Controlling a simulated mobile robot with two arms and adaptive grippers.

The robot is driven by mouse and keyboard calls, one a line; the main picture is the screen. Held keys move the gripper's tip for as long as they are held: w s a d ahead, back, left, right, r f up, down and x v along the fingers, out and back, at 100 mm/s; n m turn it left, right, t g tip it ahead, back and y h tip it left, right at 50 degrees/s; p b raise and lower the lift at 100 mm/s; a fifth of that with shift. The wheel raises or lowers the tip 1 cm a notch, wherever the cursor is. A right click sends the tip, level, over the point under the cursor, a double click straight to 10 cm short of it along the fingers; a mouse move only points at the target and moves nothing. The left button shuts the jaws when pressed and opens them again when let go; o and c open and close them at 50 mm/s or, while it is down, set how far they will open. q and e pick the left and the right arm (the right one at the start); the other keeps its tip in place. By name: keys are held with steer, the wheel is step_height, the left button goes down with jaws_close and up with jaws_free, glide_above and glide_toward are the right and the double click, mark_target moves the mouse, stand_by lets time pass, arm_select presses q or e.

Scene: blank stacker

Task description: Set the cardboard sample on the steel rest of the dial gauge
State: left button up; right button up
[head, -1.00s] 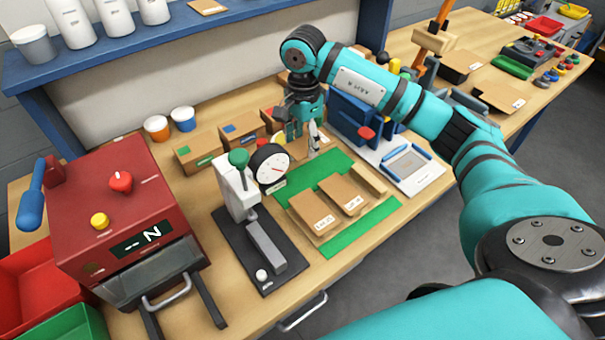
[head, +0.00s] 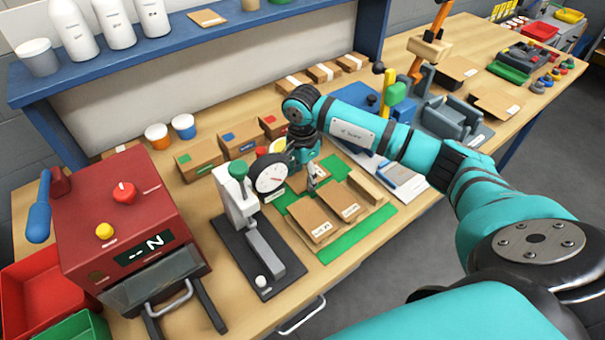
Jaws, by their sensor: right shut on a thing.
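The dial gauge (head: 233,200) stands on a dark base, with a round white dial (head: 271,178) and a green knob. Its steel rest (head: 265,248) is a grey bar in front of the gauge post; nothing shows on it. My right gripper (head: 313,181) points down behind and right of the dial, shut on a cardboard sample (head: 298,183) partly hidden by the gripper. Whether this sample touches the mat below is unclear. Two labelled cardboard pieces (head: 313,221) (head: 341,203) lie on the green mat (head: 352,240). My left gripper is out of view.
A red machine (head: 110,200) with a door handle stands left of the gauge. Small cardboard boxes (head: 198,157) line the back, near orange and blue cups. A blue shelf (head: 190,45) overhangs the rear. A narrow cardboard block (head: 366,187) lies at the mat's right.

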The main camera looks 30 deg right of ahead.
steer(key=shift+s+f+b, duration=0.15)
steer(key=shift+f+b, duration=0.2)
steer(key=shift+f, duration=0.1)
steer(key=shift+c, duration=0.3)
steer(key=o, duration=0.5)
steer(key=shift+o, duration=0.2)
